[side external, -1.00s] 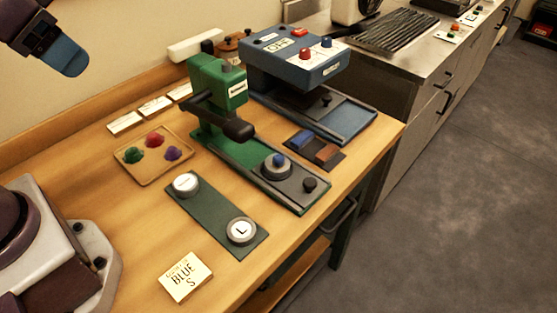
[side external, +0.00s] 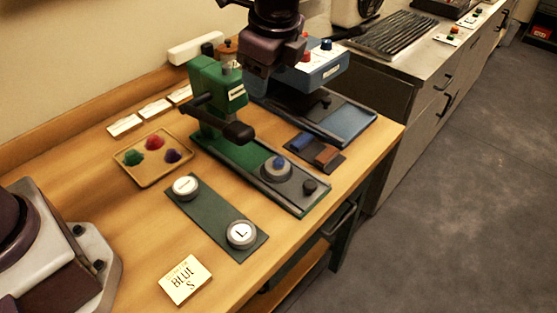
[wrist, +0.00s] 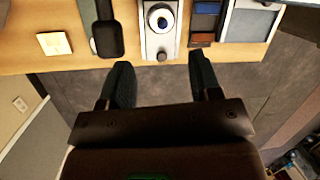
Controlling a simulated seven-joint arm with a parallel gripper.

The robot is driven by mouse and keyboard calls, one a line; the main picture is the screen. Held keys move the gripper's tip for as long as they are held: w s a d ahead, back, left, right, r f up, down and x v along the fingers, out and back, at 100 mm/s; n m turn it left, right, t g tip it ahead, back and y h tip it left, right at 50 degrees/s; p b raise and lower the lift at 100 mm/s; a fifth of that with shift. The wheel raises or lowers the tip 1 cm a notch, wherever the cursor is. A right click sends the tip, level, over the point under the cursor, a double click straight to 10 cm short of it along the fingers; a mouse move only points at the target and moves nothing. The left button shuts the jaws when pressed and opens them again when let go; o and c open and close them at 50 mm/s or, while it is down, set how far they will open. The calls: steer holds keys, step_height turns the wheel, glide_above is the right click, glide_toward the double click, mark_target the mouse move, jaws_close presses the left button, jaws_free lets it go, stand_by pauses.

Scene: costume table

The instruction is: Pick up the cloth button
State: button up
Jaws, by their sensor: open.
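A small round blue piece, which looks like the cloth button (side external: 278,162), sits on a grey round die at the front part of the green press (side external: 222,92). In the wrist view the blue button (wrist: 159,19) shows inside a pale ring near the top middle. My gripper (wrist: 160,60) is open and empty, its two dark fingers apart. In the side view it hangs above the table, in front of the blue machine, and its fingertips are hard to make out there. The button lies beyond the fingertips in the wrist view, between their lines, untouched.
A blue machine (side external: 330,72) stands behind the green press. The press's dark handle (side external: 232,132) juts forward. A green plate (side external: 210,214) with two round dies, a wooden tray (side external: 127,168) of coloured pieces and a "BLUE S" card (side external: 185,280) lie left. Open floor (side external: 460,220) is right.

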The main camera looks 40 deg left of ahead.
steer(key=w+d+f+m+y, duration=0.1)
steer(key=w+d+f+m, duration=0.3)
steer(key=f, duration=0.5)
glide_above(280, 162)
steer(key=d, duration=0.2)
steer(key=shift+g, duration=0.3)
steer(key=f, duration=0.7)
steer(key=shift+w+f, duration=0.3)
steer(key=shift+f, duration=0.1)
steer(key=shift+s+x, duration=0.15)
steer(key=shift+x, duration=1.2)
steer(key=shift+s+x, duration=0.2)
steer(key=shift+x, duration=1.15)
steer(key=c, duration=0.8)
steer(key=shift+s+f, duration=0.1)
steer(key=shift+f, duration=0.05)
steer(key=shift+c, duration=1.4)
